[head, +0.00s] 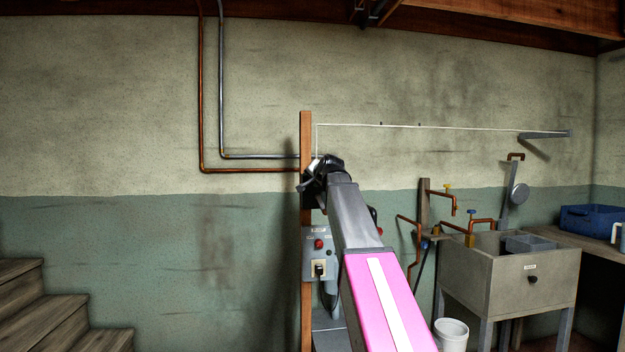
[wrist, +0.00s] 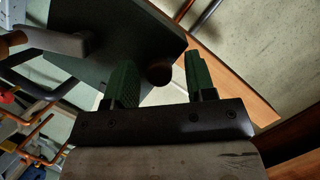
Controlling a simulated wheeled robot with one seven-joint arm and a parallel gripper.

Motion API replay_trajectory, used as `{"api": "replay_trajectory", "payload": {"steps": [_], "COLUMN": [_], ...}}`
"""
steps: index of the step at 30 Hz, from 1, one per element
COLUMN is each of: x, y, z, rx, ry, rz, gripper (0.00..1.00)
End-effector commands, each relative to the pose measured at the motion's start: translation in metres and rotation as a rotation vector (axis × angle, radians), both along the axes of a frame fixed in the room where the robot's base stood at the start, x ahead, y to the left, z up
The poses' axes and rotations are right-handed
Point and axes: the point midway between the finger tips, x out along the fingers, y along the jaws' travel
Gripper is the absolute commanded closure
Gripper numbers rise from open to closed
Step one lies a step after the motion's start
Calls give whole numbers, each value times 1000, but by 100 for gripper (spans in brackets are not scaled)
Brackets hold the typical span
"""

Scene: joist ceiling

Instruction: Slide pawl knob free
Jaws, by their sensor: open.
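A small dark round knob (wrist: 160,75), which looks like the pawl knob, sits at the lower edge of a dark plate (wrist: 120,35) in the wrist view. My gripper (wrist: 160,64) has two green fingers standing apart, one on each side of the knob in the picture. The fingers are open and I see no contact with the knob. I cannot tell its depth between them. In the head view my arm ends at the wooden post (head: 306,135) and hides the knob and most of the plate.
A grey crank arm (wrist: 60,40) with a brown grip lies left of the plate. A grey switch box (head: 318,258) is on the post below. A white line (head: 450,126) runs right to a wall bracket.

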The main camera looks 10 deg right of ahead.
Motion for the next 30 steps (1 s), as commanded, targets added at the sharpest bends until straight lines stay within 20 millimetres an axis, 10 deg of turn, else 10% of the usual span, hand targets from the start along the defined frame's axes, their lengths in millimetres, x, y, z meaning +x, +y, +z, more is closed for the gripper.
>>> {"api": "replay_trajectory", "payload": {"steps": [7,12,30], "x": [1,1,1], "y": [0,0,35], "z": [-1,-1,-1], "rx": [0,0,1], "ry": [0,0,1], "rz": [0,0,0], "gripper": [50,100,100]}}
